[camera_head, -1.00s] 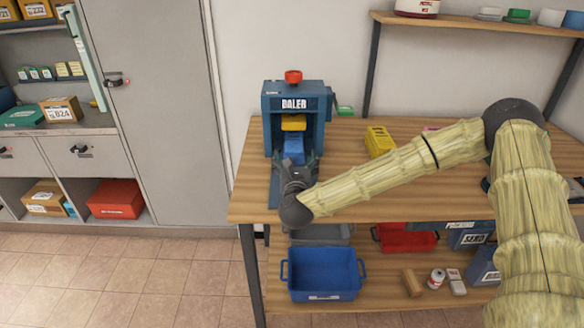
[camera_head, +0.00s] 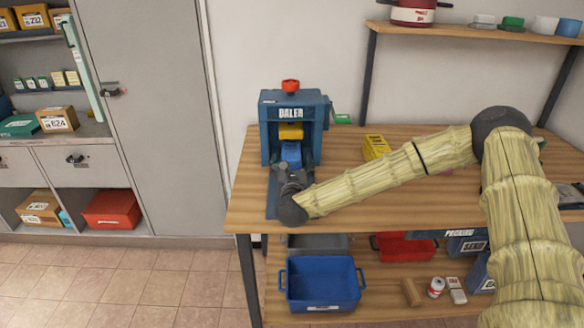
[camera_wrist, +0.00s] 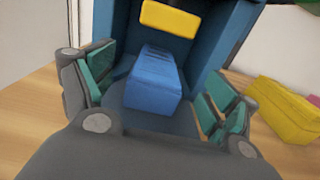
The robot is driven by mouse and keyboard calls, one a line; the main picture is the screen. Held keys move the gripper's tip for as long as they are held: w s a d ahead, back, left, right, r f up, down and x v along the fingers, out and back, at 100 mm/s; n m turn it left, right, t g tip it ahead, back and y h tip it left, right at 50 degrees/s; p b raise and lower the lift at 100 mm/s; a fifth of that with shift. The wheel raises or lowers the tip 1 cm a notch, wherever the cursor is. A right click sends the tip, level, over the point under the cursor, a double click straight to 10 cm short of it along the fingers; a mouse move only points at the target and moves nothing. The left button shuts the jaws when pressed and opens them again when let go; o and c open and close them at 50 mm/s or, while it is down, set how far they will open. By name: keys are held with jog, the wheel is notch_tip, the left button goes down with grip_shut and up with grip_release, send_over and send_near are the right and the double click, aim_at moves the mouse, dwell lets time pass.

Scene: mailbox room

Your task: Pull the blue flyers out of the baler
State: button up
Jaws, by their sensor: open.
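The baler (camera_head: 294,112) is a blue press with a red knob on top, standing on the wooden table. Under its yellow press block (camera_head: 291,131) lies the blue stack of flyers (camera_head: 291,152) inside the opening. In the wrist view the flyers (camera_wrist: 155,80) show as a blue block with layered lines, below the yellow block (camera_wrist: 170,18). My gripper (camera_wrist: 152,100) is open in front of the baler, its green-padded fingers on either side of the flyers' near end. Gaps show between the pads and the flyers. The far end of the flyers is partly hidden inside the baler.
A yellow box (camera_head: 375,147) stands on the table right of the baler. A blue bin (camera_head: 322,284) and a red bin (camera_head: 405,247) sit on the shelf below. A grey cabinet (camera_head: 155,110) stands at left. The table between baler and yellow box looks clear.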

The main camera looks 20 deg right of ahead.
aim_at(292, 155)
jog(key=shift+p+x, duration=0.55)
jog(key=shift+x, duration=2.7)
jog(key=shift+c, duration=0.3)
jog(key=shift+f, duration=0.15)
jog(key=c, duration=1.4)
